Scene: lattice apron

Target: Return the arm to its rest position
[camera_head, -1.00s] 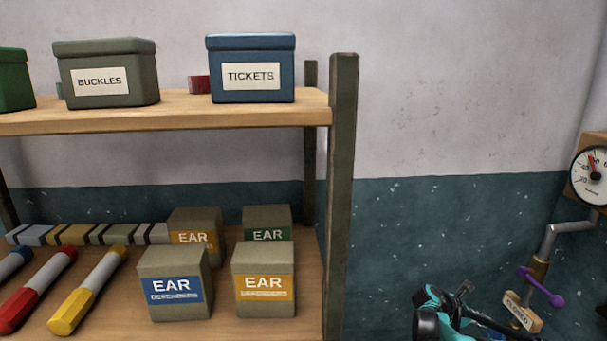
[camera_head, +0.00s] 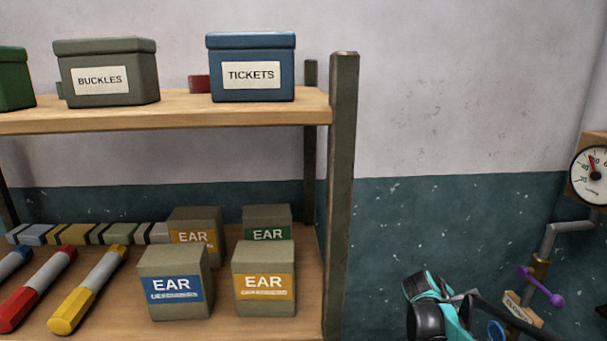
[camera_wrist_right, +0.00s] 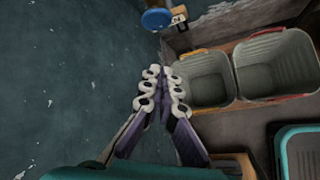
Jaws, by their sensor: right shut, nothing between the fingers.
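My right arm, teal and black, shows at the bottom right of the head view in front of the teal lower wall. In the right wrist view, my right gripper (camera_wrist_right: 161,76) is shut, its purple-grey fingers together with nothing between them. It points past a teal surface on the left and grey bins on the right. I cannot tell whether it touches anything. My left gripper is in neither view.
A wooden shelf unit (camera_head: 343,190) fills the left, holding a TICKETS box (camera_head: 252,88), a BUCKLES box (camera_head: 105,88) and EAR boxes (camera_head: 264,292). At right are a gauge (camera_head: 592,172) and a purple-handled valve (camera_head: 540,286). Two grey bins (camera_wrist_right: 205,88) are near the gripper.

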